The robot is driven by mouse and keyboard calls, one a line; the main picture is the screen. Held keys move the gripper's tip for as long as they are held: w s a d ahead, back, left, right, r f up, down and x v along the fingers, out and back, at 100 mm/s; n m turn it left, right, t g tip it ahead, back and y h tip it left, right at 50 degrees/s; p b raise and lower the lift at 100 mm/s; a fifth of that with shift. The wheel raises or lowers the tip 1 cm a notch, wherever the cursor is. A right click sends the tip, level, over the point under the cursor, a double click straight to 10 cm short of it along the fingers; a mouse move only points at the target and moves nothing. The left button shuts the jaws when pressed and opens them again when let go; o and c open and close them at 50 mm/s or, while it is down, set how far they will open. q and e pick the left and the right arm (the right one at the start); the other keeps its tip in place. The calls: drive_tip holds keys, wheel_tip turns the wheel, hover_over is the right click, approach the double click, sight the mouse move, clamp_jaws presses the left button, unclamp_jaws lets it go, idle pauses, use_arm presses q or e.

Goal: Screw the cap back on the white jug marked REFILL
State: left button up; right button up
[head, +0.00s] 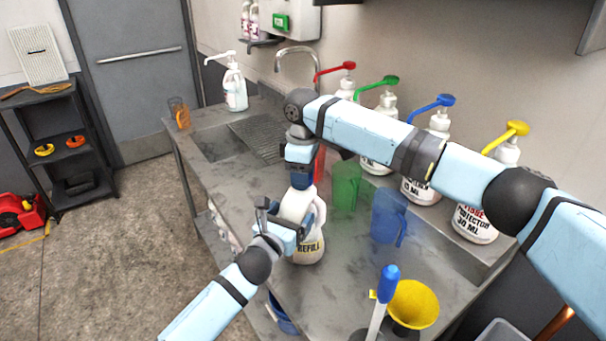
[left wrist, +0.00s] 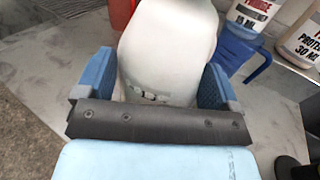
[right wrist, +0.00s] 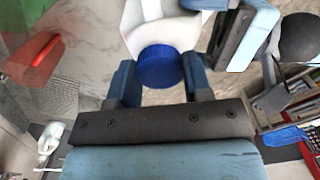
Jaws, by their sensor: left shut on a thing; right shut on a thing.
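The white jug (head: 308,246) marked REFILL stands upright on the grey counter. My left gripper (head: 284,232) is shut around the jug's body; in the left wrist view the white body (left wrist: 168,50) fills the space between its fingers. My right gripper (head: 301,180) points down from above at the jug's top. It is shut on the blue cap (right wrist: 160,66), which sits between its fingers in the right wrist view, in line with the jug's top. The cap is mostly hidden in the head view, and I cannot tell how far it is seated on the neck.
Green (head: 345,187) and blue (head: 388,216) measuring jugs stand right of the white jug, with a red one partly hidden. Several pump bottles line the wall. A yellow funnel (head: 413,304) and a blue-handled tool (head: 384,300) are at the front. The sink (head: 222,143) lies behind.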

drive_tip(key=m, duration=0.4)
drive_tip(key=o, duration=1.1)
wheel_tip(320, 180, up, 12)
drive_tip(key=shift+r, duration=0.1)
use_arm(q)
drive_tip(key=o, duration=1.5)
drive_tip(key=b+v, duration=0.1)
drive_tip(key=v, duration=1.2)
drive_tip(key=shift+s+a, duration=0.25)
drive_tip(key=shift+s, duration=0.1)
use_arm(e)
drive_tip(key=shift+f, duration=0.65)
